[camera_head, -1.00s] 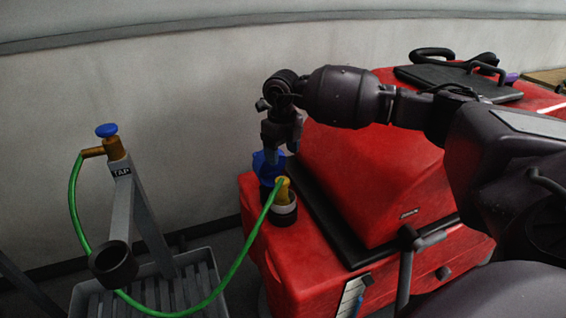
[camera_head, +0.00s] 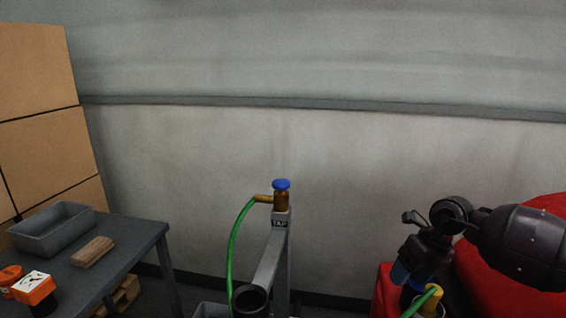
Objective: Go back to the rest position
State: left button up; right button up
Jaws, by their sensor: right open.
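My right gripper (camera_head: 408,276) is at the lower right, pointing down, with its jaws open. It is just above the yellow hose end (camera_head: 428,300) and a blue part (camera_head: 411,292) at the corner of the red scrubber machine (camera_head: 388,290). Whether the fingers touch the blue part I cannot tell. The green hose (camera_head: 231,250) runs from the brass tap with a blue knob (camera_head: 281,191) down out of the picture. Its other end reaches the yellow fitting. My left gripper is not in view.
A grey tap stand (camera_head: 272,262) with a black ring holder (camera_head: 250,300) stands in the middle. At left is a dark table (camera_head: 130,238) with a grey bin (camera_head: 52,230), a wooden block (camera_head: 93,251) and an orange item (camera_head: 34,288). Cardboard boxes (camera_head: 40,80) are stacked behind it.

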jog(key=s+a+r+m+t+y, duration=0.1)
jog(key=s+a+m+t+y, duration=0.2)
jog(key=a+m+t+y, duration=0.45)
jog(key=s+a+r+m+t+y, duration=0.25)
jog(key=s+a+y, duration=0.2)
jog(key=a, duration=0.55)
jog(key=s+d+f+m+t+h, duration=0.25)
jog(key=d+f+m+h, duration=0.3)
jog(key=m+h, duration=0.4)
jog(key=s+d+f+m+t+h, duration=0.2)
jog(key=s+d+f+m+h, duration=0.2)
jog(key=d+m+h, duration=0.55)
jog(key=s+f+m+g+y, duration=0.1)
jog(key=s+f+m+g, duration=0.25)
jog(key=s, duration=0.45)
jog(key=s+f+m+g, duration=0.2)
jog(key=s+m+g, duration=0.1)
jog(key=s+g, duration=0.3)
jog(key=s+f+m+g+y, duration=0.1)
jog(key=s+f+m+g, duration=0.2)
jog(key=s, duration=0.6)
jog(key=w+f+t+y, duration=0.1)
jog(key=w+f+t, duration=0.7)
jog(key=f, duration=0.1)
jog(key=shift+w+n+t, duration=0.15)
jog(key=shift+n+t, duration=0.15)
jog(key=shift+n, duration=0.15)
